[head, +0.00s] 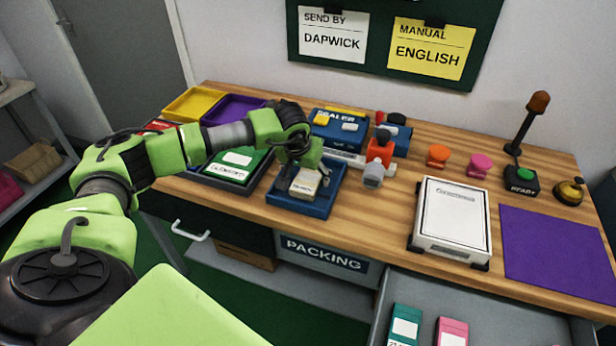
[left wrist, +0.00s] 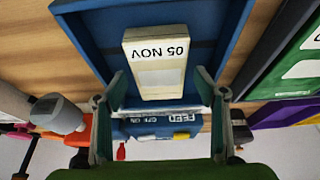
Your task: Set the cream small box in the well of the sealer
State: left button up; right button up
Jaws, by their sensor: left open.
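The cream small box (head: 303,186) lies in a blue tray (head: 318,209) in front of the blue sealer (head: 326,128). In the left wrist view the box (left wrist: 155,72) carries a label reading "05 NOV" and stands inside the blue tray walls (left wrist: 86,42). My left gripper (head: 305,172) is over the box, pointing down. In the left wrist view its fingers (left wrist: 163,98) are open and spread wider than the box, near its lower end. I cannot tell whether the tray is part of the sealer. My right gripper is not in view.
A green box (head: 236,166) lies left of the tray, with yellow (head: 190,103) and purple trays behind. An orange and grey device (head: 378,160) stands close on the right. A white-lidded case (head: 452,215) and purple mat (head: 555,245) are further right. An open drawer is in front.

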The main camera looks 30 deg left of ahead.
pick_arm(q)
jog(key=b+v, duration=0.1)
jog(key=v, duration=1)
jog(key=shift+b, duration=0.35)
jog(key=shift+s+d+f, duration=0.1)
